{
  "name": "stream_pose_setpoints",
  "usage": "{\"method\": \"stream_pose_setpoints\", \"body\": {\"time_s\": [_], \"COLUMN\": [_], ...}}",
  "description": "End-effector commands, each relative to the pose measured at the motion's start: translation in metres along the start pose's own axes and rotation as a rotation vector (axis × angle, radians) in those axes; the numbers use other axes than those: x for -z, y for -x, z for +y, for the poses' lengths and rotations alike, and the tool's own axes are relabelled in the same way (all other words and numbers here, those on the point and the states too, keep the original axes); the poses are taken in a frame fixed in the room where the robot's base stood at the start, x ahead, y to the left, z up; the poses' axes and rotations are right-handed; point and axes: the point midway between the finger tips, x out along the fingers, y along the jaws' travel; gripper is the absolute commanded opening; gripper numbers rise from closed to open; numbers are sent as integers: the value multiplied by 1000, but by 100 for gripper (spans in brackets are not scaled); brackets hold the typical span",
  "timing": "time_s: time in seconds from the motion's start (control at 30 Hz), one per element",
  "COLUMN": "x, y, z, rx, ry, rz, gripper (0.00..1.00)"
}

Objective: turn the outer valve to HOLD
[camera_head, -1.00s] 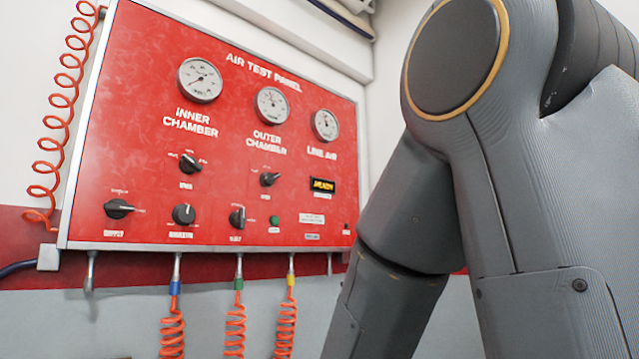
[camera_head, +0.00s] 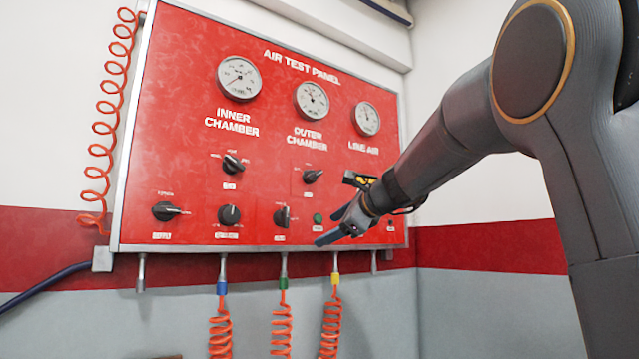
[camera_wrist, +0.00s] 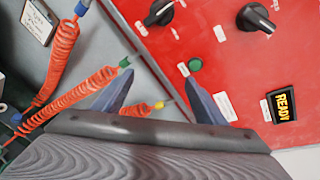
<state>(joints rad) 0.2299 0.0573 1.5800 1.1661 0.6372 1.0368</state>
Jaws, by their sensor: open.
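The outer valve is a black knob (camera_head: 312,176) on the red panel, below the OUTER CHAMBER gauge (camera_head: 312,100). Its pointer aims to the upper right in the head view; its small position labels are too blurred to read. In the wrist view a black knob that appears to be the outer valve (camera_wrist: 256,19) is at the top right. My gripper (camera_head: 335,236) is in front of the panel's lower right part, below and right of the outer valve and apart from it. In the wrist view its fingers (camera_wrist: 157,88) are spread with nothing between them.
The inner valve (camera_head: 233,164) is left of the outer one. Lower knobs (camera_head: 229,215) and a green button (camera_head: 318,218) sit below. A READY display (camera_wrist: 282,104) is at the right. Orange coiled hoses (camera_head: 331,320) hang under the panel. The space before the outer valve looks clear.

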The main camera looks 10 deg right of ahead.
Motion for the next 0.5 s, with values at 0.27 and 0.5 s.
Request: {"method": "stream_pose_setpoints", "body": {"time_s": [0.27, 0.5], "x": [-84, -98], "y": [48, 40], "z": [-105, -120], "rx": [158, 170], "ry": [-268, -303], "rz": [-209, -240], "gripper": [66, 66]}}
